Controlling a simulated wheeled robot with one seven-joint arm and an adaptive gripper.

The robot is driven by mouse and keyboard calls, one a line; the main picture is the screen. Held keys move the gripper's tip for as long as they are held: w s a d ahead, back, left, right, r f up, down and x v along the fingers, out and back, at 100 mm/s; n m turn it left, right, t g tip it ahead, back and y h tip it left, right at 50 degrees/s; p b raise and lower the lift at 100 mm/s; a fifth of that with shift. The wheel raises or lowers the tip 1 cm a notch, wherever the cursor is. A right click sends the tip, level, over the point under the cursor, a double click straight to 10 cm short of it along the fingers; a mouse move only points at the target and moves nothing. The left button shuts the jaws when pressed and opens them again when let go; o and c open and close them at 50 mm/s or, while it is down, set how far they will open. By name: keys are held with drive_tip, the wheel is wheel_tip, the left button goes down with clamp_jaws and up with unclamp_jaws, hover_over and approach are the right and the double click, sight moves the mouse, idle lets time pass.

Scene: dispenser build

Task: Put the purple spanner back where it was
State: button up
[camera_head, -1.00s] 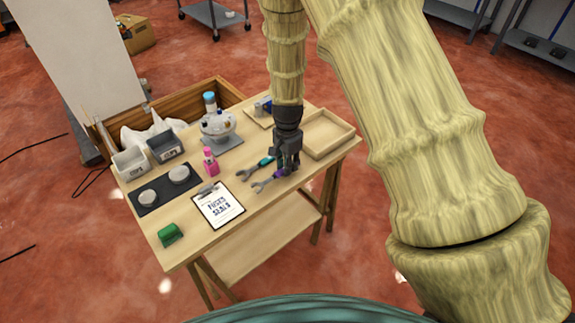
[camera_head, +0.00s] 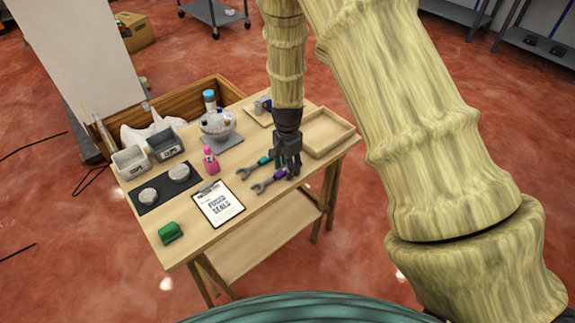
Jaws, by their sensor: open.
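The purple spanner (camera_head: 279,174) lies on the wooden table, its grey open jaw pointing to the lower left. A teal-handled spanner (camera_head: 263,161) lies beside it, a little farther back and roughly parallel. My gripper (camera_head: 287,170) points down over the handle ends of the two spanners and hides part of them. Its fingers are open. I cannot tell how far the fingertips are above the table or whether they touch a spanner.
An empty wooden tray (camera_head: 345,137) stands just right of my gripper. A clipboard (camera_head: 218,204), a pink bottle (camera_head: 210,160), a green object (camera_head: 170,233), a grey round stand (camera_head: 222,143) and two small bins (camera_head: 166,145) share the table (camera_head: 190,208). The front right tabletop is clear.

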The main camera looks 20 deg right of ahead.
wheel_tip(320, 180, up, 12)
drive_tip(key=b, duration=0.1)
drive_tip(key=shift+b, duration=0.35)
idle(0.7)
